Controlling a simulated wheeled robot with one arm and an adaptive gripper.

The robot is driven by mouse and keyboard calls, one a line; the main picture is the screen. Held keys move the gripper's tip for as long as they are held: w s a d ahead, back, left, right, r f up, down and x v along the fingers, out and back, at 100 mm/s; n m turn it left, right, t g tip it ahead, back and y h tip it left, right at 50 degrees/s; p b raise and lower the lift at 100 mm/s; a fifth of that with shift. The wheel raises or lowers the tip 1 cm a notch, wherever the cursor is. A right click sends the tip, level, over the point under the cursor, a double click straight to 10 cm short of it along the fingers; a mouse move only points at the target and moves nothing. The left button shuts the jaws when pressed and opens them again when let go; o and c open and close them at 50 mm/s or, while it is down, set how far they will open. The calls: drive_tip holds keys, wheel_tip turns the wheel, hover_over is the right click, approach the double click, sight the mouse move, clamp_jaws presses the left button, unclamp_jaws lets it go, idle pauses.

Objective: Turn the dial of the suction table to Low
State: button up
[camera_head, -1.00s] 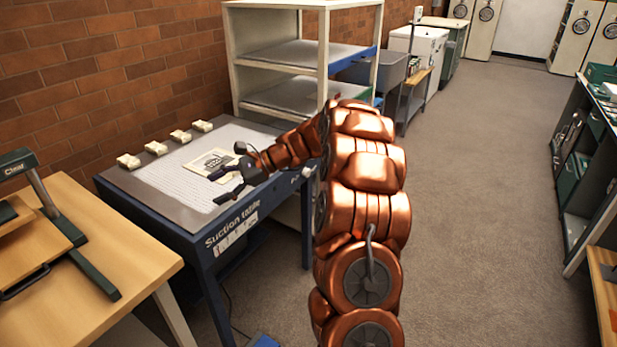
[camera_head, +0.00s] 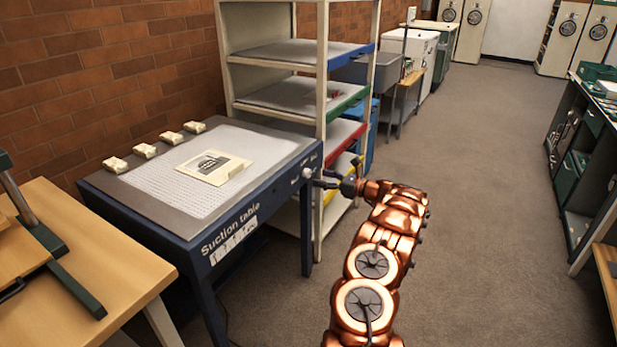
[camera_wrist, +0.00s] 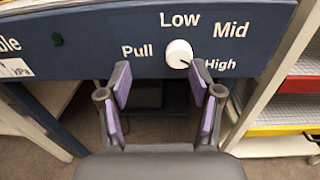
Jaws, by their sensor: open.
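The suction table (camera_head: 185,228) stands on the left, with a dark blue front. Its white dial (camera_head: 307,172) is at the right end of that front. In the wrist view the dial (camera_wrist: 179,54) has a dark mark at its lower right, towards the word High. Pull, Low and Mid are printed around it. My gripper (camera_head: 321,183) is in front of the dial. In the wrist view my gripper (camera_wrist: 158,75) is open and empty, with purple-padded fingers left and right of the dial. I cannot tell whether either finger touches it.
A shelf rack (camera_head: 322,100) with coloured shelf edges stands close behind and right of the table. A framed sheet (camera_head: 214,167) and several small pale blocks (camera_head: 144,150) lie on the table top. A wooden bench (camera_head: 90,260) is at the left. The floor (camera_head: 480,200) to the right is clear.

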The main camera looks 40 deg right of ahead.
sight(310, 174)
drive_tip(key=shift+m+h, duration=0.4)
drive_tip(key=shift+m, duration=0.1)
drive_tip(key=shift+w+d+f, duration=0.1)
drive_tip(key=shift+w+f, duration=0.15)
drive_tip(key=shift+w, duration=0.85)
drive_tip(key=shift+w+d+f, duration=0.1)
drive_tip(key=shift+w+f, duration=0.15)
drive_tip(key=shift+w, duration=0.8)
drive_tip(key=shift+w+f, duration=0.25)
drive_tip(key=shift+w, duration=0.85)
drive_tip(key=shift+c, duration=0.3)
drive_tip(key=c, duration=1.1)
